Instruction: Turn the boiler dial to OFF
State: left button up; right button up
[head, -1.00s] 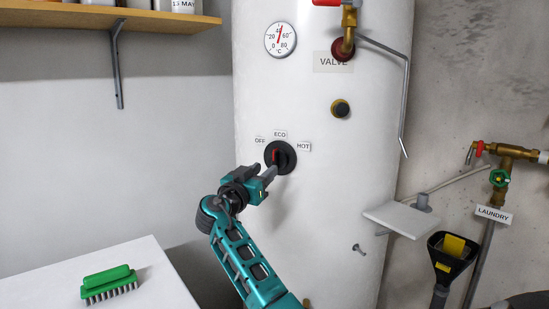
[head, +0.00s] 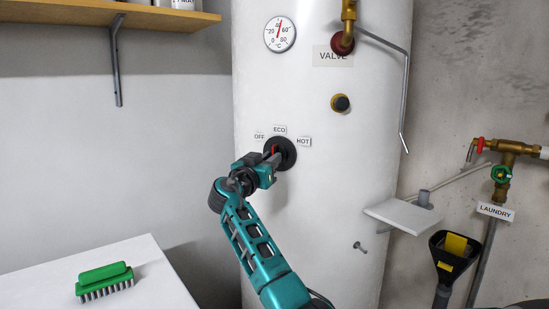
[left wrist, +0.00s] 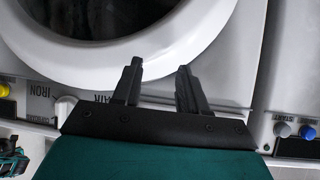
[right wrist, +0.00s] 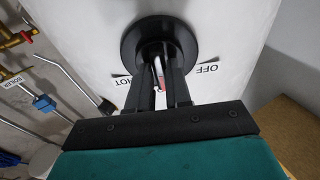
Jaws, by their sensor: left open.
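The boiler dial (head: 287,149) is a round black knob with a red mark on the white boiler, below OFF, ECO and HOT labels. The red mark (head: 275,149) is at its upper left, partly hidden by my gripper; it points roughly towards ECO. My right gripper (head: 273,160) is at the dial. In the right wrist view its fingers (right wrist: 160,80) are close together on both sides of the dial's grip, with the red mark between them. OFF (right wrist: 207,69) shows to the right there. My left gripper (left wrist: 159,68) is open and empty in front of a white appliance with a round door.
A thermometer (head: 280,34), a VALVE label (head: 332,57) and a bent grey rod (head: 405,90) are on or beside the boiler. A green brush (head: 105,280) lies on a white top (head: 160,290). Laundry pipes (head: 505,160) are at the right.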

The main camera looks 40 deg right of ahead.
grip_shut()
jog(key=n+p, duration=0.4)
jog(key=n, duration=0.1)
jog(key=shift+s+t+y, duration=0.1)
jog(key=shift+t+y, duration=0.2)
jog(key=shift+t, duration=0.1)
dwell(0.4)
